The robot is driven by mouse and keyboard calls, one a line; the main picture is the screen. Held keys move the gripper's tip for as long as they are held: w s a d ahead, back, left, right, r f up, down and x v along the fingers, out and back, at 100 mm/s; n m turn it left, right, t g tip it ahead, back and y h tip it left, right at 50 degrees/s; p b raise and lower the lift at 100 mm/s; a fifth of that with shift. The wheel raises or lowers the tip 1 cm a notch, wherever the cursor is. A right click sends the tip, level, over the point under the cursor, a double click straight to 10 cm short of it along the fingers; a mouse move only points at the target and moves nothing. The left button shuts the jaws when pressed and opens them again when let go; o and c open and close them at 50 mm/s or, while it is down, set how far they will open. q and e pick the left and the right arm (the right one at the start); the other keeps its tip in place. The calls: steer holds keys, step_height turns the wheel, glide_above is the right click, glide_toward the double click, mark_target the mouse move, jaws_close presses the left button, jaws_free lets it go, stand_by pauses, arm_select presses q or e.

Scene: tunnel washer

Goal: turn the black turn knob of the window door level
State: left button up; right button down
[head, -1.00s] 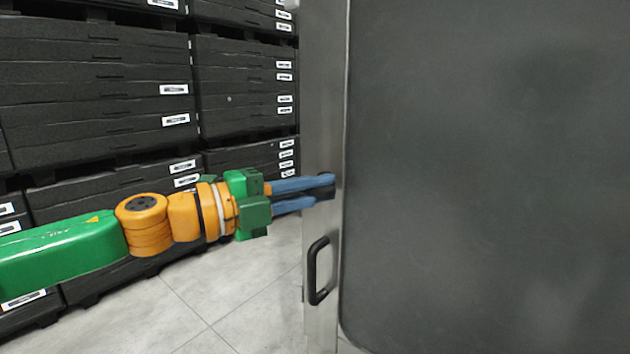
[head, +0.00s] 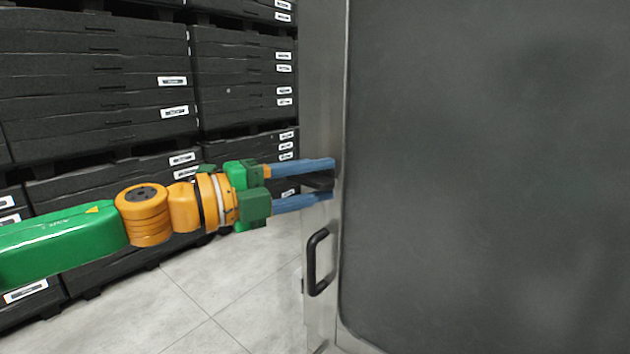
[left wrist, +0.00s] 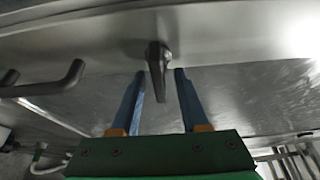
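The black turn knob (head: 318,182) sits on the steel edge of the window door (head: 480,170). In the head view its lever points left from the door and looks close to level. My left gripper (head: 332,179) is open, with one blue finger above the knob and one below. In the left wrist view the knob (left wrist: 158,68) lies between the two fingertips (left wrist: 157,78), its lever pointing back along the fingers. My right gripper is out of view.
A black bar handle (head: 317,262) stands on the door edge below the knob; it also shows at the left of the left wrist view (left wrist: 45,84). Stacked black crates (head: 95,75) fill the back left. Grey floor (head: 225,300) is clear below my left arm.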

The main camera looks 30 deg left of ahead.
mark_target(306, 184)
arm_select(q)
steer(key=shift+s+a+f+b, duration=0.15)
steer(key=shift+s+b, duration=0.15)
steer(key=shift+b, duration=0.05)
steer(key=b+v, duration=0.3)
steer(key=v, duration=0.3)
steer(key=shift+s, duration=0.15)
steer(key=shift+s+a, duration=0.15)
steer(key=shift+s, duration=0.05)
steer(key=shift+w, duration=0.1)
